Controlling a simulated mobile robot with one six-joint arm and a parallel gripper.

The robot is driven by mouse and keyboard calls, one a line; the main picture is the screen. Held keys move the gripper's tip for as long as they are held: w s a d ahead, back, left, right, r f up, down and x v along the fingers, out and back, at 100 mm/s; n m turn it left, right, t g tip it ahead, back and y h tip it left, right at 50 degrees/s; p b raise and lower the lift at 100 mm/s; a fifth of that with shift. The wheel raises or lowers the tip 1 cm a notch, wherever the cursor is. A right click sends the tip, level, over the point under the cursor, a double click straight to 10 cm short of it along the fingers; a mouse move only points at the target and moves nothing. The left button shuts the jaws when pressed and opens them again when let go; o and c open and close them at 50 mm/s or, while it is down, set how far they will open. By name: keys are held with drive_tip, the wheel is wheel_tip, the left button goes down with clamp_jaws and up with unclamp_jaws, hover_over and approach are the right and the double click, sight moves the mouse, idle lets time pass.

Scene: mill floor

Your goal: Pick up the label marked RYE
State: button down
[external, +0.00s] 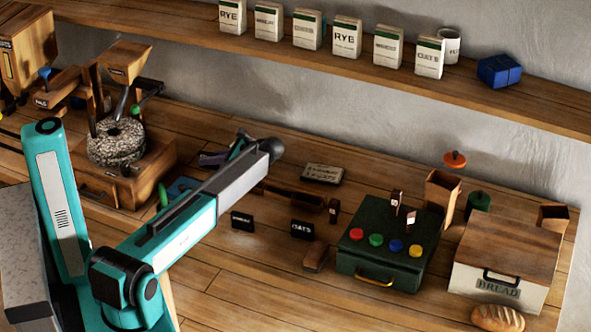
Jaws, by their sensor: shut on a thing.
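My arm reaches over the bench, and its wrist end is near the middle. My gripper (213,159) shows only in part behind the forearm, low over the bench. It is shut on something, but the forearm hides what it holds. Two small black labels stand on the bench to the right of the arm: one with small lettering I cannot read surely (242,221), and one marked OATS (302,229). I see no black label marked RYE. RYE is printed on two paper bags, at the shelf's left end (231,15) and near its middle (346,37).
A stone mill (117,142) stands at left. A green box with coloured buttons (385,262), a bread box (505,255) and a loaf (497,318) are at right. A small sign (322,174) lies behind. The wall shelf (480,90) holds several bags. The front bench is clear.

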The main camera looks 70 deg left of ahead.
sight(211, 154)
drive_tip(key=shift+r+b, duration=1.35)
drive_tip(key=shift+r, duration=3.5)
